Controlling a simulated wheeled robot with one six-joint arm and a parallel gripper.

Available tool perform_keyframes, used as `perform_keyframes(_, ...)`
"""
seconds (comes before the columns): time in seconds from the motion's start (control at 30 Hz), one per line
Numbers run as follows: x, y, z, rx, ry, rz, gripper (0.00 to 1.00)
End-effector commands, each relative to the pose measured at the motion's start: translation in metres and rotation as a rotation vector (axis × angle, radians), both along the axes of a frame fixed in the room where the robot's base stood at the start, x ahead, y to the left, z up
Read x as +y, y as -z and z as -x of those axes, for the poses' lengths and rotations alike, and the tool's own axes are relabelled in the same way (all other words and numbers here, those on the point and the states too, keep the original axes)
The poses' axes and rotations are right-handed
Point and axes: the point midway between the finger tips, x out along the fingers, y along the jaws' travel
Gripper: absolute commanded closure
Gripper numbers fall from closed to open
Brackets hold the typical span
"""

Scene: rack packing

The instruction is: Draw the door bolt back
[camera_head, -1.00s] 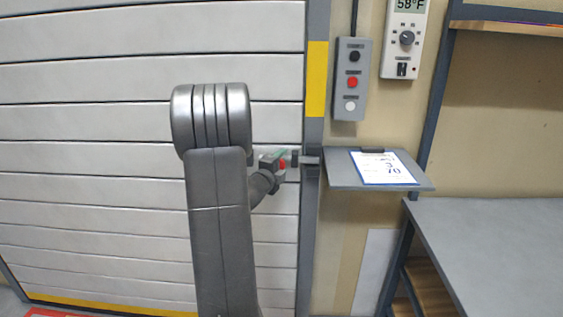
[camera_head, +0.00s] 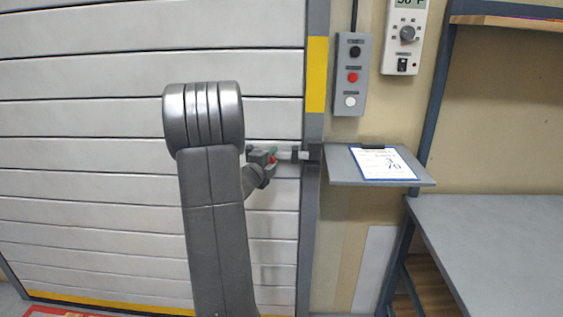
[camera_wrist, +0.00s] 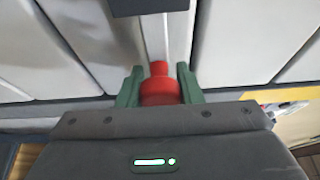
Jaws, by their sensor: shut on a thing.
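The door bolt (camera_head: 286,155) is a grey bar lying across the right edge of the white slatted door (camera_head: 100,130), close to the door post. Its red knob (camera_wrist: 160,88) sits between the green fingers of my gripper (camera_wrist: 160,92) in the wrist view. My gripper also shows in the head view (camera_head: 268,160), shut on the red knob, which is mostly hidden there. The bar's right end is near the keeper (camera_head: 313,152) on the post; I cannot tell whether it is still inside.
A grey button box (camera_head: 351,75) and a white thermostat (camera_head: 405,38) hang on the wall at right. A small shelf (camera_head: 340,168) with a clipboard (camera_head: 383,164) juts out beside the post. A grey table (camera_head: 495,240) stands at lower right.

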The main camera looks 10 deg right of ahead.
Motion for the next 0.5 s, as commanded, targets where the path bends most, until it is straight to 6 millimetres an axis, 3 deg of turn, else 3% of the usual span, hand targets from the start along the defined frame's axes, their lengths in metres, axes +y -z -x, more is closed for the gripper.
perform_keyframes(0.1,0.0164,0.0011,-0.0049,0.0,-0.004,0.0,1.0)
perform_keyframes(0.4,0.0176,0.0002,-0.005,0.002,0.0,0.001,1.0)
perform_keyframes(0.43,0.0175,0.0002,-0.005,0.002,0.0,0.001,0.66)
perform_keyframes(0.5,0.0174,0.0003,-0.0049,0.002,0.0,0.001,0.52)
